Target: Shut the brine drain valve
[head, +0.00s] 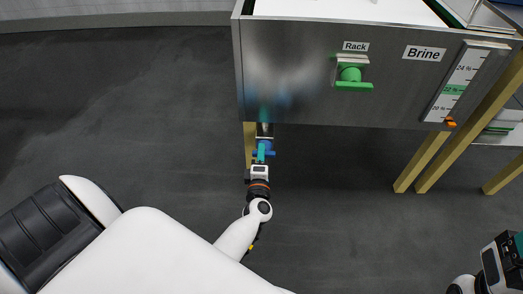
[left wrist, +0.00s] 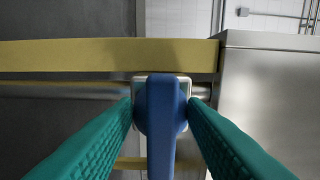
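The brine tank (head: 290,75) is a steel box with a "Brine" label (head: 424,53) on its front. A blue drain valve (head: 267,144) sits below the tank's lower left. In the left wrist view, its blue handle (left wrist: 161,130) points towards the camera from a round blue hub. My left gripper (head: 262,154) is at the valve. Its teal fingers (left wrist: 160,104) stand open on both sides of the handle, with gaps beside it; contact at the hub cannot be told. My right gripper (head: 516,243) is partly in view at the lower right edge; its fingertips are cut off.
A green handle (head: 352,85) under the "Rack" label (head: 355,46) is on the tank front. A percent scale (head: 459,85) with an orange pointer (head: 450,123) is at its right. Wooden legs (head: 421,162) stand below. The floor to the left is clear.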

